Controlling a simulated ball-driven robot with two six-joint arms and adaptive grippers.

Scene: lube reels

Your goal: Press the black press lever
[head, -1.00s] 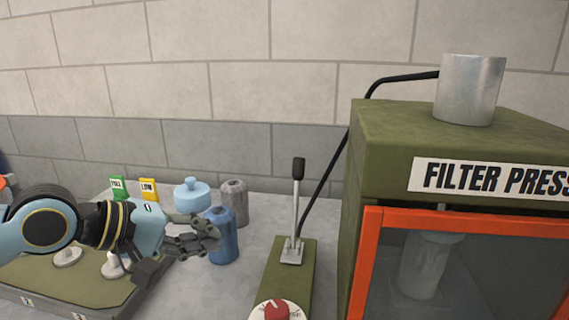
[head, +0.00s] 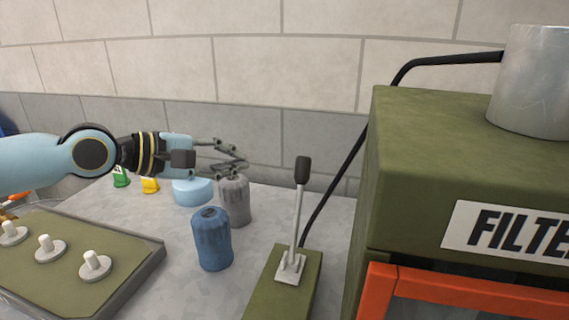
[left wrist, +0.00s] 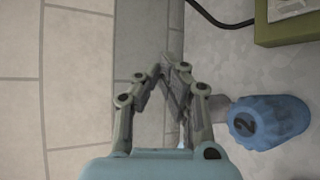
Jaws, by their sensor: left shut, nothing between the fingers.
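The press lever (head: 299,205) has a black grip on a silver rod. It stands nearly upright on a green base (head: 262,298), left of the filter press (head: 450,160). My left gripper (head: 244,160) is shut and empty in the head view. It is left of the lever's black grip, apart from it, and appears above the grey canister (head: 235,200). In the left wrist view the fingertips (left wrist: 170,68) meet with nothing between them. The lever's base (left wrist: 285,22) shows at the top right there. My right gripper is not in view.
A blue canister (head: 211,240) stands in front of the grey one. A light blue pot (head: 192,191) and green and yellow tags (head: 150,186) stand behind, left. A green tray with white pegs (head: 60,245) lies at left. A black hose (head: 338,180) runs behind the lever.

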